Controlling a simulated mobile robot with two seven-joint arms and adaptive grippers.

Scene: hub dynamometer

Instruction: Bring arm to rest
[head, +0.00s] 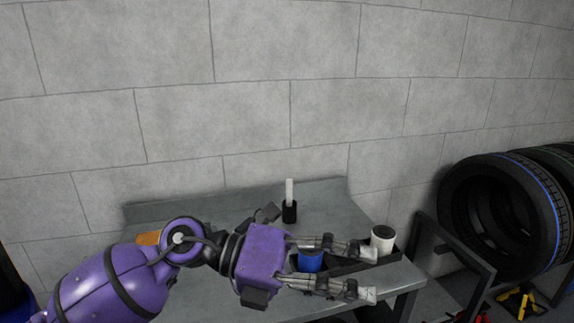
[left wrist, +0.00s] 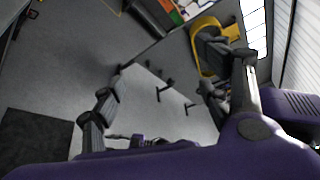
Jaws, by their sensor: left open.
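My left arm comes in from the lower left of the head view, with a purple forearm and wrist. My left gripper (head: 367,271) is open and points right, above the front of the grey workbench (head: 345,208). Its two fingers are spread apart. A blue cylinder (head: 311,261) shows between the fingers in the head view, partly hidden by them. In the left wrist view the two fingers of my left gripper (left wrist: 170,75) are apart, with floor visible between them and nothing held. My right gripper is in neither view.
A dark tray (head: 345,267) lies on the bench with a white cylinder (head: 383,239) at its right end. A black holder with a white stick (head: 290,205) stands farther back. An orange object (head: 148,238) is at left. Tyres (head: 505,215) stand at right; a block wall is behind.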

